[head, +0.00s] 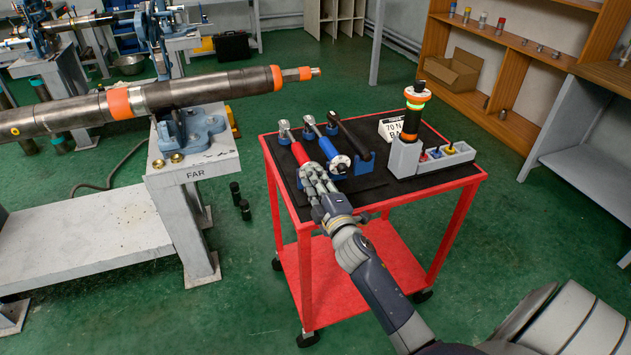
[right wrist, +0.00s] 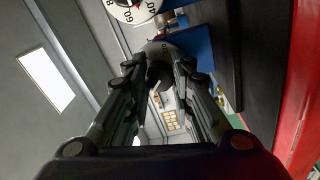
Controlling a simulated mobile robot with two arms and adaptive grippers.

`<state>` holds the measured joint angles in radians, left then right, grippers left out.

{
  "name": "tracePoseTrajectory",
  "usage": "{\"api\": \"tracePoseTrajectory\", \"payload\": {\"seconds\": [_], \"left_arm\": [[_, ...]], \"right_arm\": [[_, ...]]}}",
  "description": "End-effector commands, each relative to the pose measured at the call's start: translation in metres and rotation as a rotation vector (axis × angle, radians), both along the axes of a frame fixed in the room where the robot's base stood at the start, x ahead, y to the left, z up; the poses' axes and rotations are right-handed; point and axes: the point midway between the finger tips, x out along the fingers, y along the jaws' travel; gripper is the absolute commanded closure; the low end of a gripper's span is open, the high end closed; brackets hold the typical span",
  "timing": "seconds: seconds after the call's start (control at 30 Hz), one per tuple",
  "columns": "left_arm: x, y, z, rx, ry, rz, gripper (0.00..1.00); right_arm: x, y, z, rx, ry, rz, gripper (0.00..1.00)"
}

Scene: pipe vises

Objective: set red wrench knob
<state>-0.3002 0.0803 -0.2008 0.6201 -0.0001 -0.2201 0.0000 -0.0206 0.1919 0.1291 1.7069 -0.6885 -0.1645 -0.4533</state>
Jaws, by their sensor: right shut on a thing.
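The red wrench (head: 299,152) lies in a blue holder on the black top of the red cart, its head toward the back. My right gripper (head: 313,174) is at the near end of its red handle. The fingers are shut on the knob there and mostly hide it in the head view. In the right wrist view a dark round knob (right wrist: 160,50) sits between the two fingertips of my right gripper (right wrist: 158,70). Its setting cannot be read. My left gripper is not in view.
A blue wrench (head: 325,144) with a white dial lies close to the right of my gripper, and a black wrench (head: 351,136) lies beyond it. A grey block (head: 404,160) holds an orange-black device (head: 414,108). A workbench (head: 196,150) with a large pipe stands left.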

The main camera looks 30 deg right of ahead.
Motion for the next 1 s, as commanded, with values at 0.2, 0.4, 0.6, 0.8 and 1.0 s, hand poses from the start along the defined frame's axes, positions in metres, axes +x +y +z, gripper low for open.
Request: {"api": "tracePoseTrajectory", "payload": {"seconds": [0.2, 0.4, 0.6, 0.8, 1.0], "left_arm": [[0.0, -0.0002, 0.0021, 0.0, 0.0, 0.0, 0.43], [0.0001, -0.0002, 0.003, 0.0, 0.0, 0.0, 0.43], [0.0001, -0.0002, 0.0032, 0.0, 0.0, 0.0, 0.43], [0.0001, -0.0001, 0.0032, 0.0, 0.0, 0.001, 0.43], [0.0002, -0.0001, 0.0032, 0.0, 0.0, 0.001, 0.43]], "right_arm": [[-0.0001, 0.0003, -0.0007, 0.128, -0.029, -0.001, 1.0], [-0.0001, 0.0004, -0.001, 0.193, -0.044, 0.0, 1.0], [0.0, 0.0006, -0.0013, 0.22, -0.05, 0.0, 1.0], [0.0, 0.0005, -0.0015, 0.223, -0.051, 0.0, 1.0], [-0.0001, 0.0006, -0.0016, 0.222, -0.051, 0.0, 0.73]]}}
